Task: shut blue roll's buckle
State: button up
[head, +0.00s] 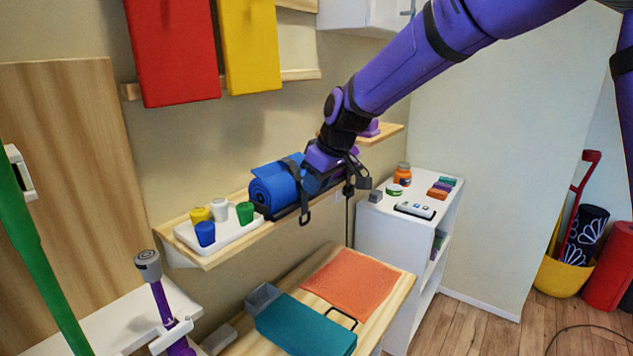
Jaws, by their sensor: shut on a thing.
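The blue roll (273,187) lies on its side on the wooden shelf, with a dark strap (294,170) around it. My gripper (322,182) is at the roll's right end, reaching down from the upper right. It is shut on a dark piece that looks like part of the roll's buckle, mostly hidden by the fingers. A dark loop (305,207) hangs just left of the gripper, and another dark loop (350,187) shows to its right. I cannot tell whether the buckle's halves are joined.
A white tray (185,239) with several coloured cups stands left of the roll. Below is a wooden surface (388,296) with an orange mat (353,283) and a teal block (306,326). A white cabinet (384,235) with small items stands to the right. Open floor lies at lower right.

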jog(key=shift+w+d+f+t+y, duration=0.1)
jog(key=shift+f+t+y, duration=0.25)
jog(key=shift+t+y, duration=0.4)
jog(key=shift+f+t+y, duration=0.3)
jog(key=shift+t+y, duration=0.25)
jog(key=shift+y, duration=0.4)
jog(key=shift+a+f+t+y, duration=0.15)
jog(key=shift+f+t+y, duration=0.1)
jog(key=shift+t+y, duration=0.45)
jog(key=shift+a+f+t+y, duration=0.1)
jog(key=shift+f+t+y, duration=0.15)
jog(key=shift+t+y, duration=0.4)
jog(key=o, duration=0.9)
jog(key=shift+v, duration=5.35)
jog(key=shift+w+d, duration=0.1)
jog(key=shift+w, duration=0.05)
